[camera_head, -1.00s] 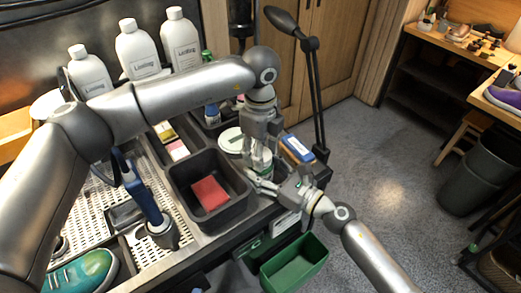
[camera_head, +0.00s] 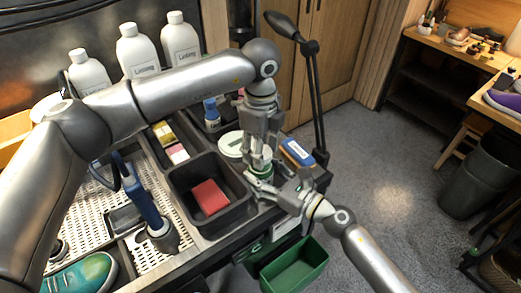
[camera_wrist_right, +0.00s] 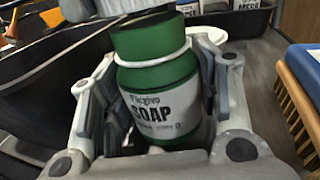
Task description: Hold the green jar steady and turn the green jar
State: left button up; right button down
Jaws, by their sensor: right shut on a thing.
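The green jar (camera_head: 263,172) stands upright at the right end of the workbench, mostly hidden between my grippers in the head view. In the right wrist view the jar (camera_wrist_right: 165,88) shows a white label reading SOAP and a pale ring at its neck. My right gripper (camera_head: 268,186) is shut on the jar, with its fingers on both sides of the body. My left gripper (camera_head: 259,160) points down from above at the jar's top. Its grey fingers show at the top edge of the right wrist view; I cannot tell whether they grip the lid.
A black bin (camera_head: 180,192) holds a red sponge (camera_head: 209,197). A white round lid or tin (camera_head: 230,144) sits behind. A lamp (camera_head: 312,90) stands behind right. A green bin (camera_head: 296,268) hangs below the front edge.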

pick_arm(q)
jog(key=shift+r, duration=0.1)
jog(key=shift+r, duration=1.95)
pick_arm(e)
jog(key=shift+c, duration=2.1)
grip_release()
jog(key=shift+d, duration=0.1)
